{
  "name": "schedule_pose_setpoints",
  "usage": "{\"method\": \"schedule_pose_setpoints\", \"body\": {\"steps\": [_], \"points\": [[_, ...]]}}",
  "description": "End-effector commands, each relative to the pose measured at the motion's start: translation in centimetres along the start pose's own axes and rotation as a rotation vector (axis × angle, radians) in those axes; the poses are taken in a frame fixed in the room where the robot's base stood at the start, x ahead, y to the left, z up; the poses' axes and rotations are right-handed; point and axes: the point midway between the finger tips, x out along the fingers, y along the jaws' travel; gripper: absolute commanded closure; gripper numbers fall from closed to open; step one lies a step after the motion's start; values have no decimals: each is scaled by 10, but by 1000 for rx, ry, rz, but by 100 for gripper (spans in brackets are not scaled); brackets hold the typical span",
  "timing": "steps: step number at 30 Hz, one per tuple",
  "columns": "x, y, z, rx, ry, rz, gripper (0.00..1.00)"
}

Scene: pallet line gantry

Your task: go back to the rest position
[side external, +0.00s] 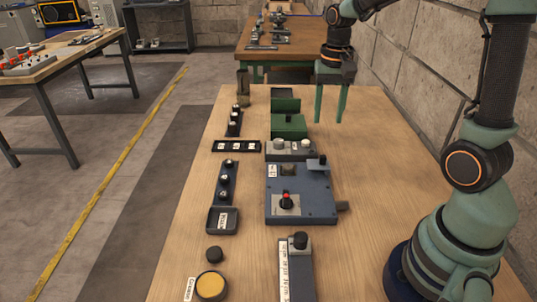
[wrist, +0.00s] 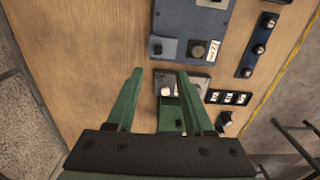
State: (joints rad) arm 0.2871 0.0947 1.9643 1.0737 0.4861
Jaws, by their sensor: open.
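My gripper (side external: 330,115) is open and empty. Its two green fingers point down above the wooden table, to the right of the green blocks (side external: 288,126) in the side view. The fingertips look clear of the table top. In the wrist view my gripper (wrist: 160,74) shows its fingers spread apart, with a small grey panel with a pale round knob (wrist: 190,82) and a green block (wrist: 172,113) seen between and beyond them.
The wooden table (side external: 375,150) carries a blue-grey box with a red-tipped lever (side external: 318,208), a dark strip with white labels (side external: 236,146), a grey long box (side external: 296,270) and a yellow round button (side external: 211,286). The table's right part is mostly bare. A stone wall (side external: 410,70) stands at right.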

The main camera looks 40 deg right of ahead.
Motion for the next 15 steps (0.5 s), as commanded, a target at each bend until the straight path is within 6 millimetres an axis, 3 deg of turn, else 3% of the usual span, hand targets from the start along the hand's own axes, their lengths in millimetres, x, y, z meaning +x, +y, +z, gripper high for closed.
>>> {"method": "schedule_pose_setpoints", "body": {"steps": [5,15], "points": [[-21,-9,20,-124,74,-38,48],[-60,-24,87,-529,312,-142,48]]}}
